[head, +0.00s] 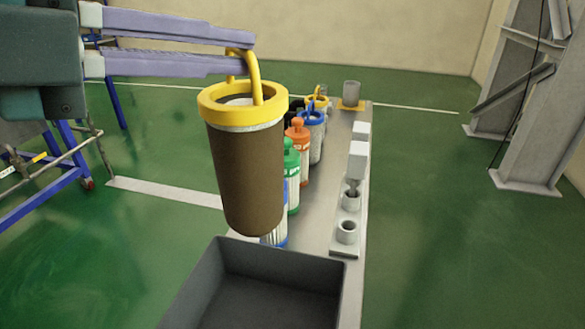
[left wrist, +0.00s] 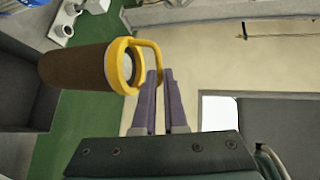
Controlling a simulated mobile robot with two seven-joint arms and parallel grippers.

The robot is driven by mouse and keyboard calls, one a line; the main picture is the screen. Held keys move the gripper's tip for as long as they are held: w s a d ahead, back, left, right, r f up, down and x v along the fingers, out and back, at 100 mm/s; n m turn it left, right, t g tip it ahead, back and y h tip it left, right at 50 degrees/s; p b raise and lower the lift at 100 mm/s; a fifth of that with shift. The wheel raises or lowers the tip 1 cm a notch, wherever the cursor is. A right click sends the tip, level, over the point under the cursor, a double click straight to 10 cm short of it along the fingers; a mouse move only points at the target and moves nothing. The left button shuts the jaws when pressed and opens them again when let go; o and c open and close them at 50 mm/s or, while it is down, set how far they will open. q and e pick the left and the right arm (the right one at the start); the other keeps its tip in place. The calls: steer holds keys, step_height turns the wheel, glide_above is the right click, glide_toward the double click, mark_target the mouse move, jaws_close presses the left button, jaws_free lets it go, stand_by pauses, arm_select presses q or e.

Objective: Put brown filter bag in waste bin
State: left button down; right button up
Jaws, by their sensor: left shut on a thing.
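The brown filter bag (head: 248,175) has a yellow rim and a yellow loop handle. It hangs nearly upright in the head view, just beyond the bin's far edge in the picture. My left gripper (head: 245,52) comes in from the left, its purple fingers shut on the yellow handle. In the left wrist view the bag (left wrist: 80,68) hangs from the fingertips (left wrist: 158,78) by that handle. The dark grey open box, which looks like the waste bin (head: 285,254), stands at the bottom of the head view. Its visible inside is empty. My right gripper is not in view.
A long grey bench (head: 325,205) runs away behind the bin.

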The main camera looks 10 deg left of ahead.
mark_target(240, 231)
arm_select(q)
step_height(240, 231, down, 3)
steer(key=shift+d+r+b, duration=0.1)
steer(key=shift+b, duration=0.75)
step_height(240, 231, down, 15)
steer(key=b, duration=0.7)
steer(key=shift+f+b, duration=1.35)
steer(key=shift+f, duration=0.85)
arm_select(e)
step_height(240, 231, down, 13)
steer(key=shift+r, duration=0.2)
arm_select(q)
steer(key=shift+w, duration=0.1)
steer(key=shift+f, duration=0.15)
steer(key=c, duration=1)
jaws_free()
steer(key=shift+o, duration=0.2)
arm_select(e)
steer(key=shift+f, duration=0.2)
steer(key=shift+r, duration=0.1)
